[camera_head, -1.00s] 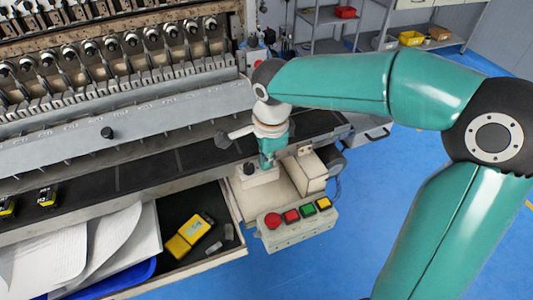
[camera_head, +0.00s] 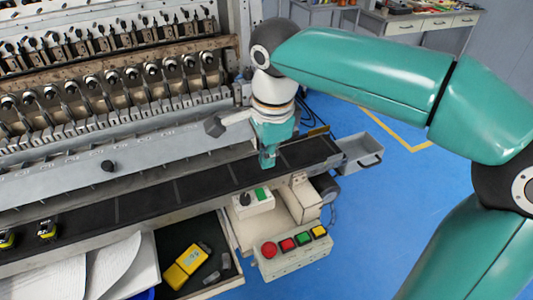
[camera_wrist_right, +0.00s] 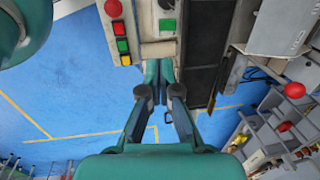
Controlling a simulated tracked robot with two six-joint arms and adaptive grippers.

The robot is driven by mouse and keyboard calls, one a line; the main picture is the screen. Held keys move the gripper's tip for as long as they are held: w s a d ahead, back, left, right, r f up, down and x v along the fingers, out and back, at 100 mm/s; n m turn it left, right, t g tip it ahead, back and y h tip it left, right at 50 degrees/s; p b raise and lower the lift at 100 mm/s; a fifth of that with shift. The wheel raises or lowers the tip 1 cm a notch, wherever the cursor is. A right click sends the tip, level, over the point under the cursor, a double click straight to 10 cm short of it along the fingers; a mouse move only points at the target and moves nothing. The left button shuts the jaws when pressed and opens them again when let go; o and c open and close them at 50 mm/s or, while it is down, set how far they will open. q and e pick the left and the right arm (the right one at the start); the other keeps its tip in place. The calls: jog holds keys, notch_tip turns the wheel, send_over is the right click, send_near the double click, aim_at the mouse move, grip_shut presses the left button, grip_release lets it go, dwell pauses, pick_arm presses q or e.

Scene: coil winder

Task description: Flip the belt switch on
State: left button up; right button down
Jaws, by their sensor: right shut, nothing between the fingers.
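A small pale switch box (camera_head: 254,204) stands at the near edge of the black conveyor belt (camera_head: 190,187). It has a black knob (camera_head: 245,199) and a green part (camera_head: 261,194) on top; which way the knob is set is too small to tell. In the right wrist view, the green part (camera_wrist_right: 167,24) shows at the top. My right gripper (camera_head: 268,163) points down over the belt, behind the box and apart from it in the picture. Its fingers (camera_wrist_right: 158,68) are together and empty. My left gripper is out of view.
A control panel (camera_head: 291,250) with red, green and yellow buttons hangs in front. An open drawer (camera_head: 229,252) holds a yellow device (camera_head: 184,265). The winder's row of coils (camera_head: 110,90) runs along the back. Blue floor (camera_head: 385,205) is free at right.

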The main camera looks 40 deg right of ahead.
aim_at(259, 190)
jog(key=shift+w+d+r+t+b, duration=0.15)
jog(key=shift+w+r+t+b, duration=0.2)
jog(key=shift+w+b, duration=0.35)
jog(key=shift+s+f, duration=0.1)
jog(key=x, duration=1.4)
jog(key=shift+d, duration=0.1)
